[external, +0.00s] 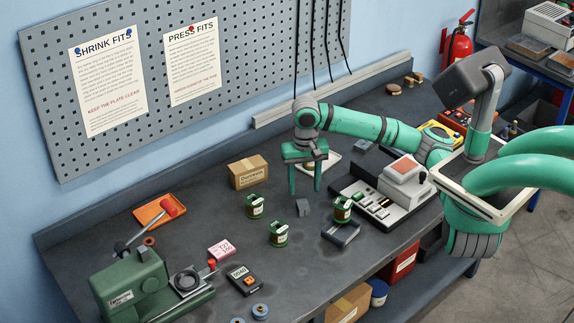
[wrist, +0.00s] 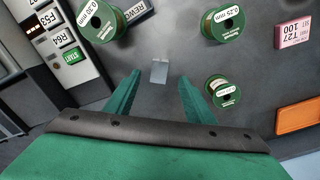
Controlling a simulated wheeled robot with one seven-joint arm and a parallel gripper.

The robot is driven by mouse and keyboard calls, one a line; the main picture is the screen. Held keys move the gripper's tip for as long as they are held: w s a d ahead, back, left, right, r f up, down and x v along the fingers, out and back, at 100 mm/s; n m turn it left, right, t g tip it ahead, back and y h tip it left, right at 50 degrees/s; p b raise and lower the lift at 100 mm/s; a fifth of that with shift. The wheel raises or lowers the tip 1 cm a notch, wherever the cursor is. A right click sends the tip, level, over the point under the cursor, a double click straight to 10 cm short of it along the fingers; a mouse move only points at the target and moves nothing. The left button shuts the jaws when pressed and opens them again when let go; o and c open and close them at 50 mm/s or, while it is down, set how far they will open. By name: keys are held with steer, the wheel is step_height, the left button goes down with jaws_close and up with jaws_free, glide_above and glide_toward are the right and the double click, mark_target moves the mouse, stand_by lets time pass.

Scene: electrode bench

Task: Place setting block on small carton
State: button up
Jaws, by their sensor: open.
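The setting block, a small grey block (external: 303,207), sits on the dark bench top below my gripper (external: 305,185). It also shows in the wrist view (wrist: 159,71), between and just beyond the fingertips. My gripper is open and empty, its green fingers pointing down; in the wrist view the fingertips (wrist: 159,80) are spread wider than the block. The small carton, a brown taped box with a printed label (external: 248,172), stands on the bench to the left of my gripper, towards the back wall. It is not visible in the wrist view.
Green wire spools (external: 279,233) (external: 255,205) (external: 343,209) stand around the block. A dark labelled box (external: 341,233) lies to its right. A keyed instrument (external: 380,200) stands further right, a pink block (external: 221,251) to the left. Bare bench lies between block and carton.

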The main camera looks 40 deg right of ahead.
mark_target(303, 205)
steer(key=shift+w+d+f, duration=0.1)
steer(key=shift+f, duration=1.95)
steer(key=shift+w+f, duration=0.1)
steer(key=shift+f, duration=1.95)
jaws_close()
